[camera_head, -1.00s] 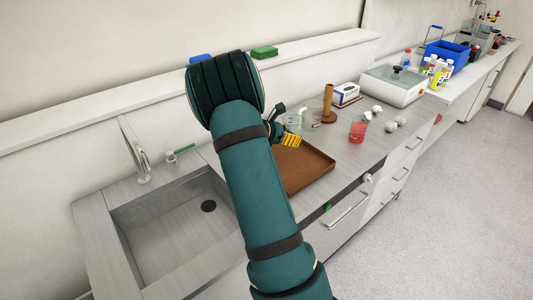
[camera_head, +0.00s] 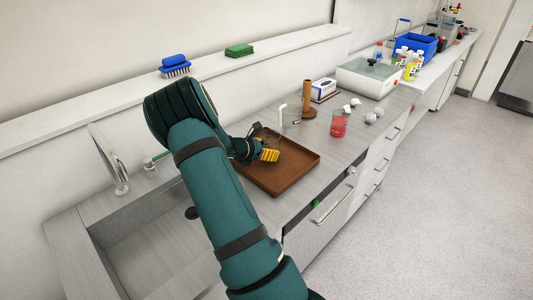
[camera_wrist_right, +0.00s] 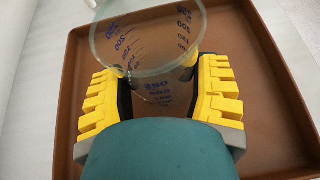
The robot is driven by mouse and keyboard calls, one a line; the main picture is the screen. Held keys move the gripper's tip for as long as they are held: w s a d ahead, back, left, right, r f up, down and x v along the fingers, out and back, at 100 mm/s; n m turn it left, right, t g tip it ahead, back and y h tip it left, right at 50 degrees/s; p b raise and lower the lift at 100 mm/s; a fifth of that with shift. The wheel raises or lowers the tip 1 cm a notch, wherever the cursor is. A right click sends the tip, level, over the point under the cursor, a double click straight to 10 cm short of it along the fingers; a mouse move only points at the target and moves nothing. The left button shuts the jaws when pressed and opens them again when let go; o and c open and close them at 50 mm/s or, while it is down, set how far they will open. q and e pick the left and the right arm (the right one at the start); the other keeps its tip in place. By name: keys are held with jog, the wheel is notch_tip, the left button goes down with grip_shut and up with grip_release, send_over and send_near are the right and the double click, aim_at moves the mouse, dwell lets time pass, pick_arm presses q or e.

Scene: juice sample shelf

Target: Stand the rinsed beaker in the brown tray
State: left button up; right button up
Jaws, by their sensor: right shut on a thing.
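The clear beaker (camera_wrist_right: 150,35) with blue markings is between the yellow fingers of my right gripper (camera_wrist_right: 160,88) in the right wrist view. The gripper is shut on it, and the beaker looks upright. In the head view my right gripper (camera_head: 266,154) is over the far left part of the brown tray (camera_head: 290,182). The tray's floor and walls surround the beaker in the wrist view (camera_wrist_right: 280,80). I cannot tell whether the beaker's base touches the tray floor. My left gripper is not in view.
A beaker of red liquid (camera_head: 339,125) and several white lumps stand right of the tray. A brown cylinder (camera_head: 308,98) and a white upright piece (camera_head: 282,115) stand behind it. The sink (camera_head: 150,245) is at left. The tray's right side is clear.

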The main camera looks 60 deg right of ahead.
jog(key=shift+f, duration=0.4)
jog(key=shift+f, duration=0.15)
jog(key=o, duration=1.3)
jog(key=shift+c, duration=0.2)
